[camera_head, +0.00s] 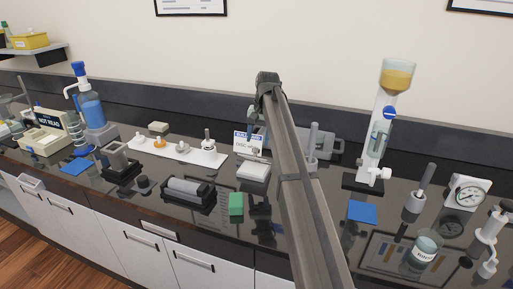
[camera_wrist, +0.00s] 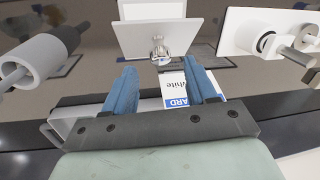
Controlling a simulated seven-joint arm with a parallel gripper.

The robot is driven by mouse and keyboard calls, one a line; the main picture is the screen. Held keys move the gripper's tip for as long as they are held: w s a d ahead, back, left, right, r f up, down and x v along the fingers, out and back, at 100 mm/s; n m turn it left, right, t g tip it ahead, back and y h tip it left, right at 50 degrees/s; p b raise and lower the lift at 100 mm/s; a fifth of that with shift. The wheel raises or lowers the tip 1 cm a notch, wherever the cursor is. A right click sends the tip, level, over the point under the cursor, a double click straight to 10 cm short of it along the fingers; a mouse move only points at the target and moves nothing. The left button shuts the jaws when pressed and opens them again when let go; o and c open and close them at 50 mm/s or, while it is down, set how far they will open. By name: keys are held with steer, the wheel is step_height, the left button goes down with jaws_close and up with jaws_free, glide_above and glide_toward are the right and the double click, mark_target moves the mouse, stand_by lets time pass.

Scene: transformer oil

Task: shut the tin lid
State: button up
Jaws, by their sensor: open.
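In the head view a small pale tin (camera_head: 253,172) sits on the black bench, with an upright labelled panel (camera_head: 248,142) just behind it. In the wrist view a pale tilted plate (camera_wrist: 145,40), which looks like the tin's raised lid, stands beyond my fingertips. Part of a white box shows above it. My gripper (camera_wrist: 160,85) is open, its two blue fingers apart, with nothing held between them. A white and blue label (camera_wrist: 178,97) shows behind and between the fingers. My arm hides part of the bench in the head view.
A white tray (camera_head: 208,156) with small parts lies left of the tin. A green block (camera_head: 236,204) and a grey roller device (camera_head: 188,190) lie in front. A tall glass column (camera_head: 381,130) stands to the right. A grey cylinder (camera_wrist: 40,55) is left in the wrist view.

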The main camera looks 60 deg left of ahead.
mark_target(256, 154)
steer(key=shift+s+a+f, duration=0.1)
steer(key=shift+s+f, duration=0.05)
steer(key=shift+f, duration=1)
steer(key=shift+s+a+f, duration=0.1)
steer(key=shift+s+f, duration=0.05)
steer(key=shift+f, duration=1)
jaws_close()
